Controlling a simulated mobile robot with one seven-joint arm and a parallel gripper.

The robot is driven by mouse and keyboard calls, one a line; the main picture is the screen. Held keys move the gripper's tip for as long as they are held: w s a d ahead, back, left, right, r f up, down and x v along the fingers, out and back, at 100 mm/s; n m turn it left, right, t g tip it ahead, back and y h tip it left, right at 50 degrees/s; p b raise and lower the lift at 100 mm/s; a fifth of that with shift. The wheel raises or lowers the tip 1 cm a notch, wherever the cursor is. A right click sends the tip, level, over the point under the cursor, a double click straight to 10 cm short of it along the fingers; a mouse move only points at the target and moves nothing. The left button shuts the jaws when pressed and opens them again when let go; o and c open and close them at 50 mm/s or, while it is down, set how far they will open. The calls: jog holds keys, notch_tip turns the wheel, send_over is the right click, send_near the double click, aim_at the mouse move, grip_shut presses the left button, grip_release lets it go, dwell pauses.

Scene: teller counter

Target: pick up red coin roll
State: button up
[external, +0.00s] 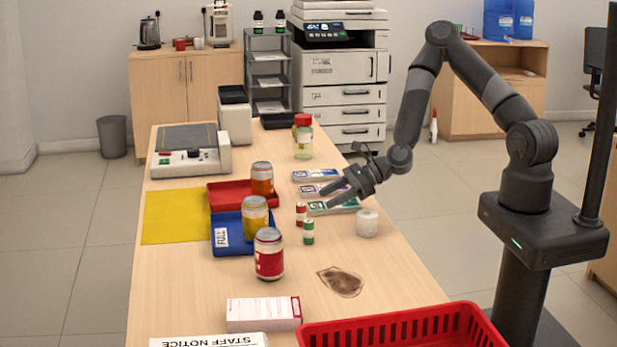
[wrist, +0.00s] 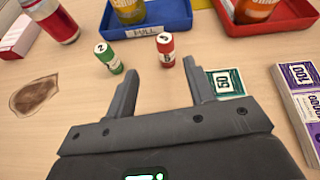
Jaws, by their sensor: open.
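The red coin roll (external: 301,213) stands upright on the counter, just behind and left of the green coin roll (external: 308,232). In the wrist view the red coin roll (wrist: 166,48) is ahead of my gripper (wrist: 164,72), between the fingertips and nearer the right one. The green coin roll (wrist: 108,57) shows just outside the left fingertip. My gripper is open and empty, and in the external view (external: 333,191) it hangs above the counter, behind and right of the red roll. Neither roll appears touched.
Banknote stacks (external: 318,176) lie beneath and behind my gripper. A white roll (external: 367,223) stands to the right. A brown stain (external: 341,282) marks clear counter in front.

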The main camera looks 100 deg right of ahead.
aim_at(301, 215)
jog(key=shift+w+d+r+m, duration=0.15)
jog(key=shift+d+m, duration=0.35)
jog(key=shift+m, duration=0.2)
jog(key=shift+t, duration=0.3)
jog(key=x, duration=1)
jog(key=shift+w+a+f, duration=0.1)
jog(key=shift+w+f, duration=0.1)
jog(key=shift+f, duration=0.1)
jog(key=shift+c, duration=0.2)
grip_shut()
